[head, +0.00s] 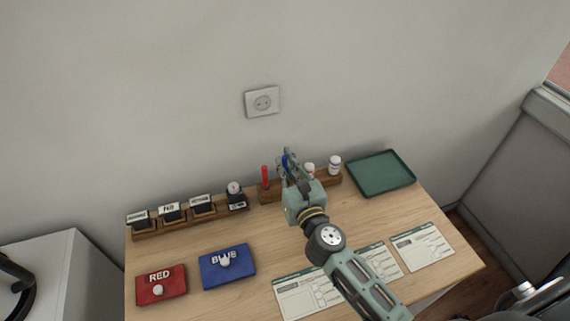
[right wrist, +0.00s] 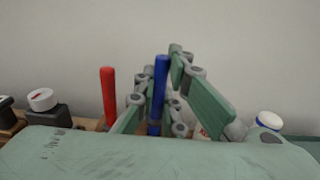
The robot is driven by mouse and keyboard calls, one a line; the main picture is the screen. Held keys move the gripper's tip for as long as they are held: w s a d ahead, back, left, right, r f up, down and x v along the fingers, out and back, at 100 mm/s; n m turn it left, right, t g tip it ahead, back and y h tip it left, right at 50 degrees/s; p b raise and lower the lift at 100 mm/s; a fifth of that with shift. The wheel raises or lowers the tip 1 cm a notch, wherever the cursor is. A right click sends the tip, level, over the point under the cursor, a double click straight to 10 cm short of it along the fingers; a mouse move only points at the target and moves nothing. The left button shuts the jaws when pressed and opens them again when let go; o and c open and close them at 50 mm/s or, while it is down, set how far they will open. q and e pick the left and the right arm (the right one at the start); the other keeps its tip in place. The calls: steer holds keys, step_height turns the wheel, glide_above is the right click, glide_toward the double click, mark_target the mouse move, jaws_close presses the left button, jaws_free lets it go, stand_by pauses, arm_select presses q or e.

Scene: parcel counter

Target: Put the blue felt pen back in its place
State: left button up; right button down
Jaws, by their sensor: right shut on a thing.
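The blue felt pen (head: 285,161) is upright in my right gripper (head: 290,160), over the wooden rack (head: 333,180) at the back of the counter. In the right wrist view the blue pen (right wrist: 160,82) stands between the fingers of the right gripper (right wrist: 166,95), which is shut on it. Its lower end is hidden, so I cannot tell whether it sits in the rack. A red pen (head: 265,175) stands upright in the rack to the left; it also shows in the right wrist view (right wrist: 109,97). My left gripper is not in view.
White-capped bottles (head: 335,164) stand in the rack just right of the gripper. Stamps (head: 170,211) stand in a holder at left. A green tray (head: 381,173) lies at back right. Red (head: 162,276) and blue (head: 216,273) pads and paper forms (head: 422,247) lie in front.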

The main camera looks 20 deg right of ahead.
steer(key=shift+f+b, duration=0.55)
steer(key=shift+f, duration=0.2)
steer(key=c, duration=2)
jaws_free()
steer(key=shift+c, duration=0.2)
steer(key=shift+s, duration=0.15)
steer(key=s, duration=0.5)
steer(key=shift+d, duration=0.15)
